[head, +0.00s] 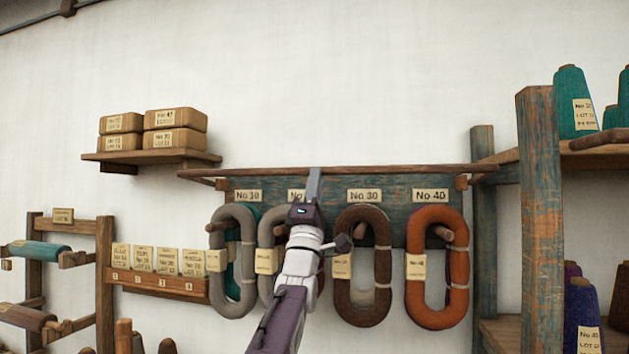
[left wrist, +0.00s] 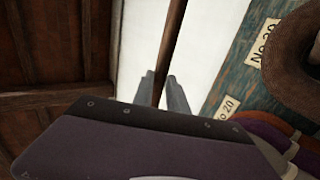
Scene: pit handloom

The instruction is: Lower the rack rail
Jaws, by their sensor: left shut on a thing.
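The rack rail (head: 410,168) is a long thin wooden bar. It runs level across the front of the blue-green peg board, above the number labels. My left gripper (head: 314,173) reaches up to the rail near its middle and is shut on it. In the left wrist view the rail (left wrist: 171,45) runs down between the two grey fingers (left wrist: 162,90). The rail's brackets (head: 461,183) show at the right end. My right gripper is not in view.
Yarn hanks hang on pegs below: grey (head: 233,262), brown (head: 362,265) and orange (head: 437,267). My left arm partly covers another hank. A small shelf with boxes (head: 176,118) is at left. A wooden post (head: 540,220) and cone shelves stand at right.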

